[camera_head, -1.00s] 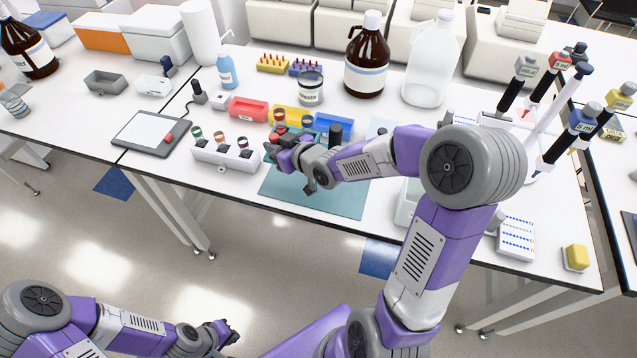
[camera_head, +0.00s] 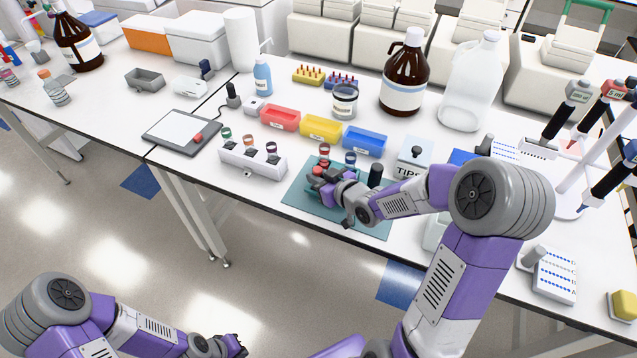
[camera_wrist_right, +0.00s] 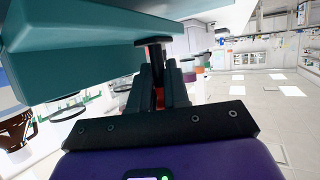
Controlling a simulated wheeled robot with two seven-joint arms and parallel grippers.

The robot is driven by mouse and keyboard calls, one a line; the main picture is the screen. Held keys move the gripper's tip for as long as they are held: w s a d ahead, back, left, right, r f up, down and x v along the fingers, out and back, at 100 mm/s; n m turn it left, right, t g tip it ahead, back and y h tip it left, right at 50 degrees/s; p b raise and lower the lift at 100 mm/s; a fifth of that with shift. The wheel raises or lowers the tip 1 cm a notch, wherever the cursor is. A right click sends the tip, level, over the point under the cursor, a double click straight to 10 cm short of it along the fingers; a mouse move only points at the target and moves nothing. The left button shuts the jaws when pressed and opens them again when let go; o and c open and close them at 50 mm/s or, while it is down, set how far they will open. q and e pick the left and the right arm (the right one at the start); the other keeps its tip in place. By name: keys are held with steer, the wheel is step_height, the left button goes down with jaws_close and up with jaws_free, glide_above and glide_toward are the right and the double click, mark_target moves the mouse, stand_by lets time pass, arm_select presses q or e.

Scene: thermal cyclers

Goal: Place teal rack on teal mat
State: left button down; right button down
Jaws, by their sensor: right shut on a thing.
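The teal mat (camera_head: 296,197) lies flat near the table's front edge in the head view. The teal rack (camera_head: 319,196) is over the mat's left and middle part, partly covered by my right gripper. Tubes stand in it, with red, blue and black tops showing. My right gripper (camera_head: 318,180) is shut on the rack. In the right wrist view the rack (camera_wrist_right: 80,60) fills the upper left, close to the fingers (camera_wrist_right: 160,88). Contact between the rack's underside and the mat is hidden. My left gripper (camera_head: 238,346) is low, away from the table, its jaws too small to judge.
A white tube rack (camera_head: 253,163) stands left of the mat. Red (camera_head: 280,118), yellow (camera_head: 322,127) and blue (camera_head: 364,142) bins stand behind it. A tips box (camera_head: 413,160) is at the right rear. The mat's front part is clear.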

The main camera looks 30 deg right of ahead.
steer(key=shift+f, duration=0.65)
steer(key=shift+r, duration=0.1)
steer(key=c, duration=1.5)
jaws_free()
steer(key=o, duration=0.4)
